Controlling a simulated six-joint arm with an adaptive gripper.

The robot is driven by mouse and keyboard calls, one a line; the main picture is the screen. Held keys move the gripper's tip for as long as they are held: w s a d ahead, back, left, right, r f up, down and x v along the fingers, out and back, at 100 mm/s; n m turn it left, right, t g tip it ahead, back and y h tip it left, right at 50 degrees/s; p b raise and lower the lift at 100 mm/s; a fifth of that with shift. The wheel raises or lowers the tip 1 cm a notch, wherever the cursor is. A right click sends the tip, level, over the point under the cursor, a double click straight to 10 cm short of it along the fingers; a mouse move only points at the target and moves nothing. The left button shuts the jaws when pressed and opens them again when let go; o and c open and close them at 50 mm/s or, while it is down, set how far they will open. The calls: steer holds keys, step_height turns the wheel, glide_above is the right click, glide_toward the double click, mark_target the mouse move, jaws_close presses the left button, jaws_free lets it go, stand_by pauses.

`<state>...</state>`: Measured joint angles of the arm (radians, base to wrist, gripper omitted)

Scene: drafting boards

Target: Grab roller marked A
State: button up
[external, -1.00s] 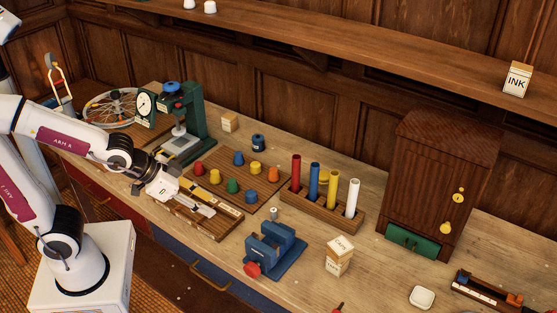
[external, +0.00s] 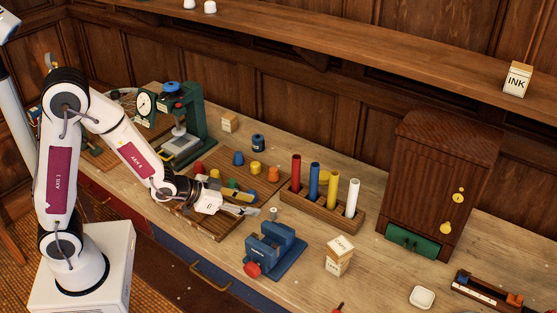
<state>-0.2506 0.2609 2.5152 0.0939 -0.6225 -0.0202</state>
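No letter A is legible on anything, so I cannot tell for sure which thing is the marked roller. A small pale metallic cylinder (external: 273,213) stands upright on the bench between the pegboard and the blue vise. My gripper (external: 252,211) is just left of it, fingers pointing right toward it, with a small gap between. The fingers are too small in view to tell how far apart they are. Nothing is visibly held.
The blue vise (external: 274,252) stands in front and the rack of coloured rods (external: 322,209) behind right. The pegboard (external: 204,225) with coloured knobs lies under my wrist. A labelled carton (external: 339,256) and white dish (external: 422,298) are farther right. Bench between them is bare.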

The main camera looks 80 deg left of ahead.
mark_target(274, 210)
steer(key=shift+w+a+f+t, duration=0.15)
steer(key=shift+w+a+f, duration=0.15)
steer(key=shift+f, duration=0.25)
steer(key=shift+w+a+f+t, duration=0.1)
steer(key=shift+w+a+f, duration=0.05)
steer(key=shift+a+f, duration=0.3)
steer(key=shift+w+a+f+t, duration=0.15)
steer(key=shift+w+a+f, duration=0.1)
steer(key=shift+f, duration=0.35)
steer(key=shift+w, duration=0.1)
steer(key=shift+x, duration=1.25)
steer(key=shift+d+f, duration=0.1)
steer(key=shift+d+x, duration=0.2)
steer(key=shift+x, duration=1.05)
steer(key=shift+d+x, duration=0.2)
steer(key=shift+x, duration=1.1)
steer(key=shift+a, duration=0.1)
jaws_close()
